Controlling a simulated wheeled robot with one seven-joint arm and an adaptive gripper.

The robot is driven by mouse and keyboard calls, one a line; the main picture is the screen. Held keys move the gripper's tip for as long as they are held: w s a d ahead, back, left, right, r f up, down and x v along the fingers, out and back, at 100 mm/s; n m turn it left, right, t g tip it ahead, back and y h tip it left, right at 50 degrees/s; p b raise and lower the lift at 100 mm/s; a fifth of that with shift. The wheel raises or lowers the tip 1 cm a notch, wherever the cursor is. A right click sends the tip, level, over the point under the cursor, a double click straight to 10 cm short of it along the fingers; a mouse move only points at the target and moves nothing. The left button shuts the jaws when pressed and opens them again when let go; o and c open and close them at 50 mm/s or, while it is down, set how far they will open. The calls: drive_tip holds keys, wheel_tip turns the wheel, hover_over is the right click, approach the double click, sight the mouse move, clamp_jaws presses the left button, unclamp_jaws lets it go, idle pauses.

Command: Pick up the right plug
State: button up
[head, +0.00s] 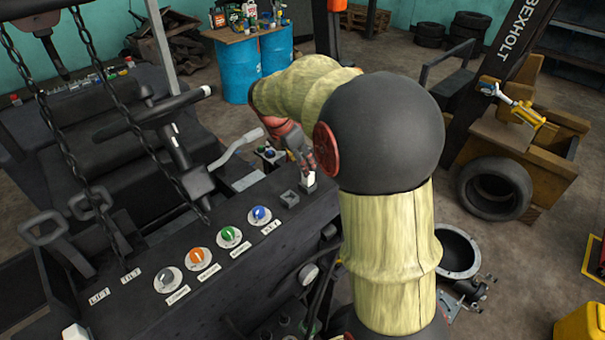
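A small white plug (308,181) sits at the far right end of the dark console (240,285), next to an empty-looking square socket (289,198). My gripper (306,167) points down at this plug, with its fingers at or just above the plug's top. The fingers are small and partly hidden by my arm, so I cannot tell whether they touch or grip it. A second whitish block (75,333), perhaps another plug, is cut off at the bottom left edge.
Grey, orange, green and blue knobs (229,236) line the console. A lever with a pale grey handle (236,149) rises close left of my gripper. Chains (120,110) hang at the left. Blue barrels (240,70) and a wooden crate with a tire (495,188) stand beyond.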

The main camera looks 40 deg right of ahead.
sight(310, 179)
drive_tip(key=shift+n, duration=0.6)
drive_tip(key=shift+s+p+x, duration=0.15)
drive_tip(key=shift+p+x, duration=0.3)
drive_tip(key=shift+x, duration=1.5)
drive_tip(key=shift+s+p+x, duration=0.1)
drive_tip(key=shift+p+x, duration=0.3)
drive_tip(key=shift+x, duration=1.55)
drive_tip(key=shift+d+r, duration=0.1)
drive_tip(key=shift+c, duration=0.2)
drive_tip(key=c, duration=1.1)
clamp_jaws()
